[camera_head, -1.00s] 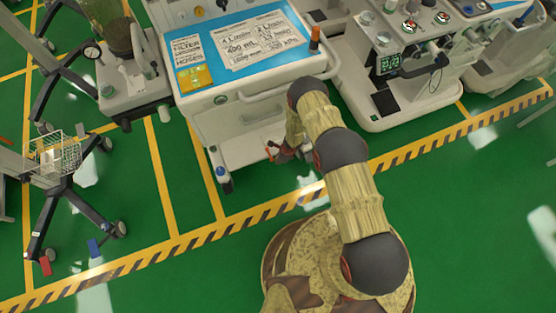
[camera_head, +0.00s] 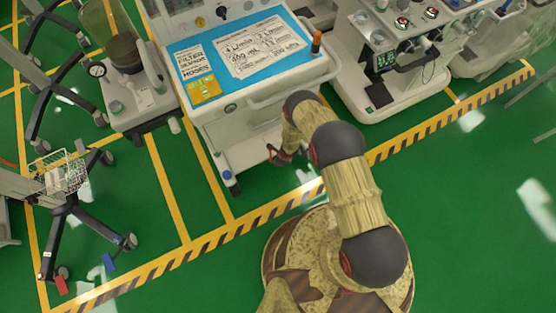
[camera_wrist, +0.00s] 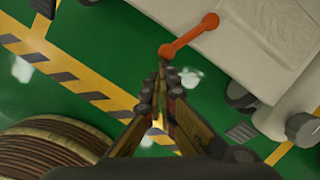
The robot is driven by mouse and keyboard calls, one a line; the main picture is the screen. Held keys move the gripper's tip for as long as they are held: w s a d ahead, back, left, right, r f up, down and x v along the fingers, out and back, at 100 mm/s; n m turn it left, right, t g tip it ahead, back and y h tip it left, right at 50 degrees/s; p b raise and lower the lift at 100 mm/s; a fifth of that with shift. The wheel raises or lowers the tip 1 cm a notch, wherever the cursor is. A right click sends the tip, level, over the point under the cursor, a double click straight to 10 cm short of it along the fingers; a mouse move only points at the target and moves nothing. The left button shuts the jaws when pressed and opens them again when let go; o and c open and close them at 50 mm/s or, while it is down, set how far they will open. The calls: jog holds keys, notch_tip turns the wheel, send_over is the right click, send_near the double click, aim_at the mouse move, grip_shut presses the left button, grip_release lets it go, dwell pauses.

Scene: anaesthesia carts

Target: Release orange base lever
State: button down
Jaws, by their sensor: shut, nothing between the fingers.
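The orange base lever (camera_wrist: 190,36) is a short bar with rounded ends, beside the white cart base (camera_wrist: 268,45) in the wrist view. Its lower left end lies just beyond my fingertips; I cannot tell whether they touch. My gripper (camera_wrist: 163,72) is shut and empty, its fingertips together. In the head view my gripper (camera_head: 284,156) is low in front of the cart with the blue top (camera_head: 225,106), and a small orange bit (camera_head: 270,147), probably the lever, shows at its left. Most of the lever is hidden or too small there.
Dark caster wheels (camera_wrist: 240,95) are under the cart base. A yellow and black striped floor line (camera_head: 210,243) runs between my base and the carts. A stand with a wire basket (camera_head: 62,172) is at the left. Green floor (camera_head: 470,230) at the right is clear.

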jog(key=a+m, duration=0.1)
jog(key=a, duration=0.1)
jog(key=a+m, duration=0.1)
jog(key=a, duration=0.2)
jog(key=shift+s+m+t+b, duration=0.1)
jog(key=shift+m+t+b, duration=0.2)
jog(key=shift+d, duration=0.1)
jog(key=shift+w+d+b, duration=0.5)
jog(key=shift+w+b, duration=0.1)
jog(key=shift+b, duration=0.05)
